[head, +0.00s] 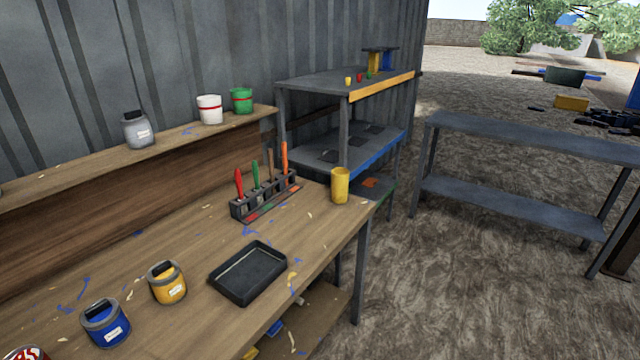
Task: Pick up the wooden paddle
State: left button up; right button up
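A dark rack (262,196) stands near the back right of the wooden workbench (190,235). Several upright tools stand in it: a red handle (239,182), a green handle (256,172), a thin brown, wood-coloured handle (270,166) and an orange handle (284,158). The brown one looks like the wooden paddle and stands between the green and the orange. Its lower part is hidden in the rack. Neither of my grippers is in view.
A black tray (218,283), a yellow jar (168,285) and a blue jar (106,325) stand in front of the rack. A yellow cup (340,186) stands to its right. A grey shelf (310,82) and a metal table (540,138) stand beyond.

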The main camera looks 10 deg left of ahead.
aim_at(269, 151)
jog(key=z, duration=0.25)
jog(key=k, duration=0.65)
jog(key=z, duration=1.05)
jog(key=i, duration=3.35)
jog(key=u, duration=1.6)
jog(key=i, duration=0.9)
jog(key=u, duration=0.9)
